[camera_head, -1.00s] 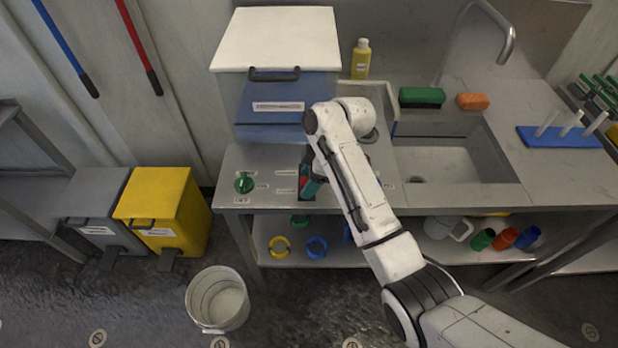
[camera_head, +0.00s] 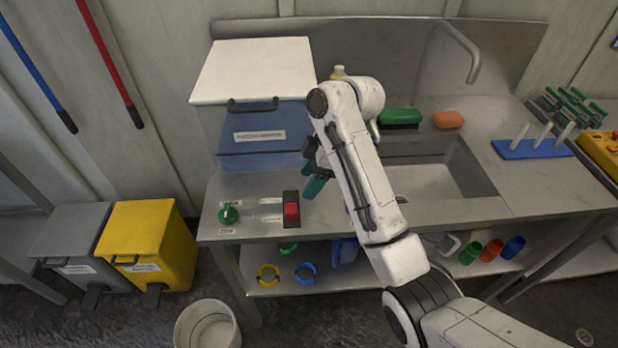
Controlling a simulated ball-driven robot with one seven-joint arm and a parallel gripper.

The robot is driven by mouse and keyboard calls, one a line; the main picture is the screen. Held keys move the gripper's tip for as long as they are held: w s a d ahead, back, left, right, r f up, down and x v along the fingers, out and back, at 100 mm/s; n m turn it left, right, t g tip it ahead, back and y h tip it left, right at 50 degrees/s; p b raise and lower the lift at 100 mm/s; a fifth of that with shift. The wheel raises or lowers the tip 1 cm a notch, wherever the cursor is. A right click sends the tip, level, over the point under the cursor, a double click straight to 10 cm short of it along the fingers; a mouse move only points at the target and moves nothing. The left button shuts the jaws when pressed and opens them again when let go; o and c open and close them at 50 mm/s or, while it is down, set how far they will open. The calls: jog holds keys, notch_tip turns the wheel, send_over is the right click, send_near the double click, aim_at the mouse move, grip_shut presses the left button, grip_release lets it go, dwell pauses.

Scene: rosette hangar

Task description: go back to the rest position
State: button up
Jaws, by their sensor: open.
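My gripper (camera_head: 312,185) hangs above the steel counter (camera_head: 258,222), to the right of a dark switch box with a red button (camera_head: 291,210). Its dark and teal fingers show only partly behind my white arm, and nothing is seen between them. The gripper looks apart from the switch box. A green knob (camera_head: 229,214) sits on the counter to the left of the box.
A blue-fronted box with a white lid (camera_head: 255,75) stands behind my gripper. The sink (camera_head: 440,175) lies to the right, with a green brush (camera_head: 400,117) and orange sponge (camera_head: 448,119) behind it. A yellow bin (camera_head: 150,245) and bucket (camera_head: 207,325) stand on the floor.

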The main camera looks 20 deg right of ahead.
jog(key=s+d+f+m+h, duration=0.2)
jog(key=s+f+m, duration=0.5)
jog(key=s+f, duration=0.75)
jog(key=s+d+m+h, duration=0.1)
jog(key=s+d+m, duration=0.2)
jog(key=s, duration=0.8)
jog(key=s+d+f+m+h, duration=0.1)
jog(key=s+d+m, duration=0.2)
jog(key=s, duration=0.8)
jog(key=shift+s+m+h, duration=0.2)
jog(key=shift+m+h, duration=0.1)
jog(key=shift+m, duration=0.8)
